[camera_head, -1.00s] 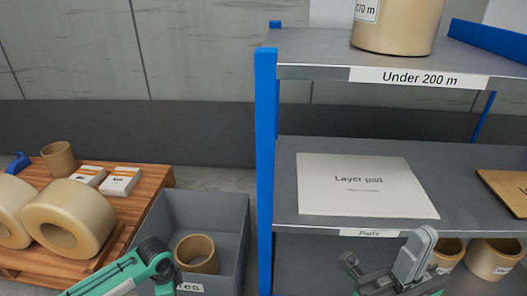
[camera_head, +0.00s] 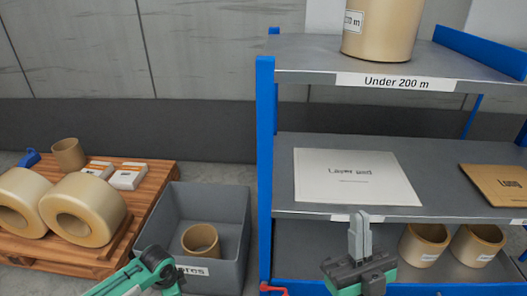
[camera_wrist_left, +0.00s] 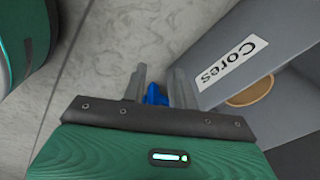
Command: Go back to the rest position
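My right gripper (camera_head: 360,235) is upright in front of the shelf rack, below the layer pad. Its fingers are together with nothing seen between them. My left arm (camera_head: 145,272) shows at the bottom left, in front of the grey cores bin; its gripper is out of the head view. In the left wrist view my left gripper (camera_wrist_left: 160,85) has its two fingers apart, beside the bin wall marked Cores (camera_wrist_left: 232,62). A small blue part (camera_wrist_left: 155,94) shows between the fingers; I cannot tell whether it belongs to the gripper. I see nothing gripped.
The blue-posted rack (camera_head: 265,170) holds a layer pad (camera_head: 355,178), a brown board (camera_head: 495,185), a large roll (camera_head: 378,28) and low cores (camera_head: 424,244). The grey bin (camera_head: 230,200) contains one core (camera_head: 201,241). A pallet (camera_head: 150,180) with rolls stands left. A red part (camera_head: 272,289) is low by the rack.

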